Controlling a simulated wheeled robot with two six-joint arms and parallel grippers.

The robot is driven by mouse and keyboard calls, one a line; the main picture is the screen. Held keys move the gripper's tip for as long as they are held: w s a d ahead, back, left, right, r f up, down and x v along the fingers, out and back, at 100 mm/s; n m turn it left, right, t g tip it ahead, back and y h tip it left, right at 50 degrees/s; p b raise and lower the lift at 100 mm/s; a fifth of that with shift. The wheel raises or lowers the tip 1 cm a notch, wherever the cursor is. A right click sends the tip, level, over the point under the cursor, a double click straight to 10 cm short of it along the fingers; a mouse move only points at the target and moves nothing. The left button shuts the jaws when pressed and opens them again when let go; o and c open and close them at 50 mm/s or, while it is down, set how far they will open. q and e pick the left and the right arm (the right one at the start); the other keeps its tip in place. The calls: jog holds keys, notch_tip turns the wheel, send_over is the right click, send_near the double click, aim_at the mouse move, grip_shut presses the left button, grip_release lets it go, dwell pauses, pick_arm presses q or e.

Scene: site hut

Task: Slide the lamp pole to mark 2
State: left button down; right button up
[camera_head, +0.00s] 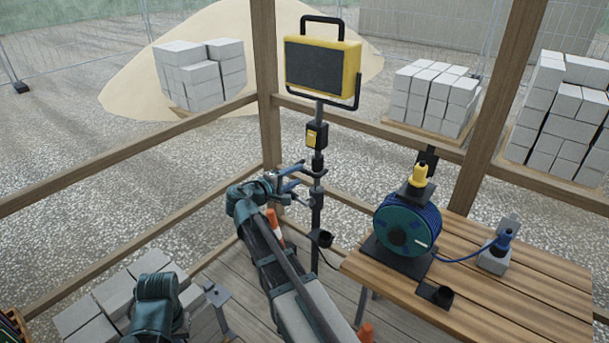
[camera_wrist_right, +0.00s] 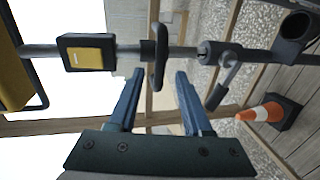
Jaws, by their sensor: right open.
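The work lamp (camera_head: 322,68) is yellow and black and tops an upright grey and black lamp pole (camera_head: 317,215). A yellow-fronted box (camera_head: 317,135) sits on the pole, with black collars below it. My right gripper (camera_head: 297,178) is open beside the pole at collar height. In the right wrist view, turned sideways, the lamp pole (camera_wrist_right: 185,53) crosses just beyond my open fingers. A black flange (camera_wrist_right: 160,65) lies between the fingertips, and a clamp with a lever (camera_wrist_right: 224,78) is to its right. I cannot make out mark 2. My left gripper is not seen.
A wooden table (camera_head: 520,300) at right carries a blue cable reel (camera_head: 408,228) and a grey socket block (camera_head: 496,258). An orange and white cone (camera_head: 274,224) stands behind my right arm. Timber posts and rails (camera_head: 268,90) surround the pole. Pale blocks (camera_head: 90,316) lie lower left.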

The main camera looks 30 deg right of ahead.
aim_at(305, 171)
jog(key=shift+b+x, duration=0.4)
jog(key=shift+x, duration=2.25)
grip_shut()
